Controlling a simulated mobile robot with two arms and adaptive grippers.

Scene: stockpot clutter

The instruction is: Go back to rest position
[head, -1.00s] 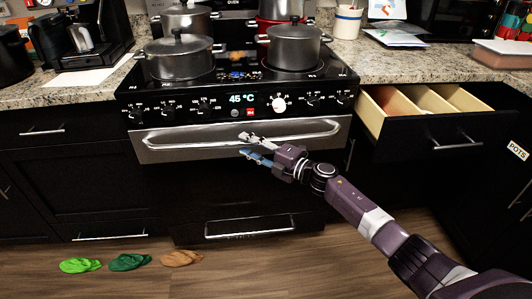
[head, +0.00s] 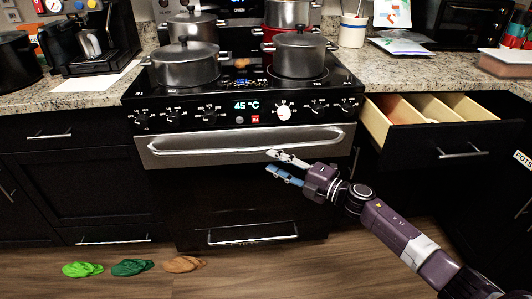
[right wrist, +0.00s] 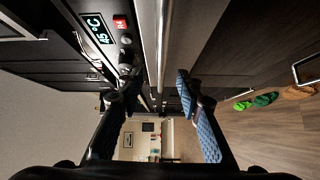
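My right gripper (head: 280,168) is in front of the stove, just below the right part of the oven handle (head: 240,142). Its fingers are spread and nothing is between them. In the right wrist view the two blue-padded fingers (right wrist: 165,115) stand well apart, with the oven handle bar (right wrist: 160,45) passing ahead of them. Whether the gripper touches the handle I cannot tell, but it looks apart from it. The oven door (head: 190,153) looks shut. My left gripper is not in view.
An open drawer (head: 440,136) with wooden dividers juts out right of the stove. Pots (head: 185,66) stand on the stovetop, whose display reads 45 °C. Green and brown cloth-like items (head: 132,267) lie on the floor at left. The floor before the stove is otherwise clear.

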